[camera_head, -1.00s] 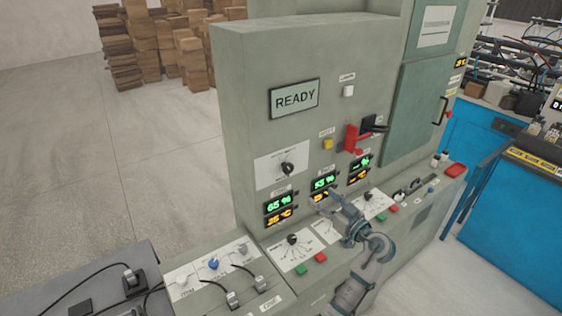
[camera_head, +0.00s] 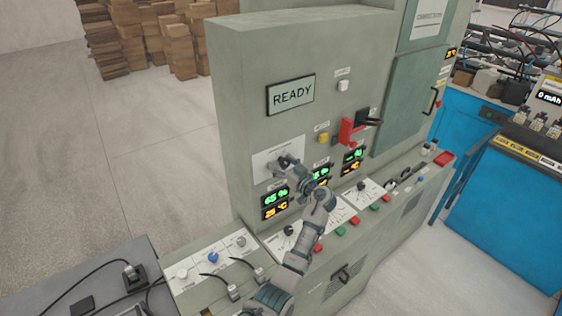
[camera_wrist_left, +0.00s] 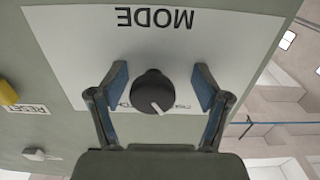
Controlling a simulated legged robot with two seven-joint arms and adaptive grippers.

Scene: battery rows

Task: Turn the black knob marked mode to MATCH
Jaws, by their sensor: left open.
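The black mode knob (camera_wrist_left: 152,91) sits on a white plate (camera_wrist_left: 66,55) marked MODE, upside down in the left wrist view. Its white pointer line points to the lower right there. My left gripper (camera_wrist_left: 161,84) is open, with one finger on each side of the knob and a visible gap on both sides. The small position labels beside the knob are partly covered and unreadable. My right gripper is not in view.
A READY screen (camera_head: 291,95) is above the plate. A yellow button (camera_head: 322,138) and a red lever (camera_head: 347,131) are to its right. Lit displays (camera_head: 275,197) are just below. A sloped console with knobs and buttons (camera_head: 341,232) lies under my arm.

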